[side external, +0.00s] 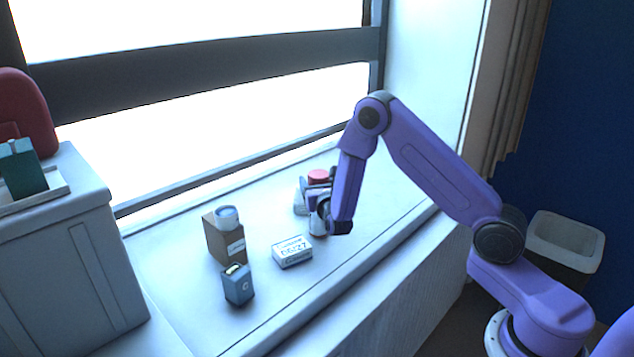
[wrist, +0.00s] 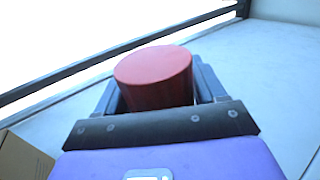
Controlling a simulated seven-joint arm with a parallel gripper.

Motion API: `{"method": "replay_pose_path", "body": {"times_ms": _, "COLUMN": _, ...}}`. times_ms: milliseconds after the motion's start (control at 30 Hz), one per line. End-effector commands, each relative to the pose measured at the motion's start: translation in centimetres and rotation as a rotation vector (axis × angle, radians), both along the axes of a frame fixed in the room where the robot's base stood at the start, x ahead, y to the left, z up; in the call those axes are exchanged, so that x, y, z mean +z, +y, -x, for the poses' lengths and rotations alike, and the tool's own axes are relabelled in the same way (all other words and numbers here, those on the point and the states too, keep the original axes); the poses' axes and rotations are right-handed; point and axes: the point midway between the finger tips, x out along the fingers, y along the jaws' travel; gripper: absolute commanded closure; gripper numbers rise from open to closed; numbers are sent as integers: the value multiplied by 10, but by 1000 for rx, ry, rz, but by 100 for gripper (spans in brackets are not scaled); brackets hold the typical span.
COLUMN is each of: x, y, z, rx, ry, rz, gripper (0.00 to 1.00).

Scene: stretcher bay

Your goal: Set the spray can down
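The spray can has a red cap (side external: 318,176) and what looks like a pale body, mostly hidden behind my gripper in the side view. In the wrist view the red cap (wrist: 155,78) stands between the two dark fingers, one on each side. My gripper (side external: 312,197) is shut on the can, low over the pale window sill (side external: 375,215). The can looks about upright. Its bottom is partly hidden, so I cannot tell whether it touches the sill.
A white labelled box (side external: 292,252) lies left of my gripper. Further left stand a brown box (side external: 224,241), a light-blue round item (side external: 227,216) and a small blue container (side external: 238,286). The window runs behind; the sill to the right looks clear.

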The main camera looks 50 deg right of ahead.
Motion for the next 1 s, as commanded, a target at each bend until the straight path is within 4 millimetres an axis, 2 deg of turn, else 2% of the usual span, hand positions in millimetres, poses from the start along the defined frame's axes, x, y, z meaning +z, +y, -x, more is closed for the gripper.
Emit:
{"method": "replay_pose_path", "body": {"times_ms": 467, "x": 3, "y": 3, "z": 3, "rx": 2, "ry": 1, "rz": -1, "gripper": 12}}
{"method": "replay_pose_path", "body": {"times_ms": 1000, "x": 3, "y": 55, "z": 85, "rx": 4, "ry": 3, "rz": 1, "gripper": 12}}
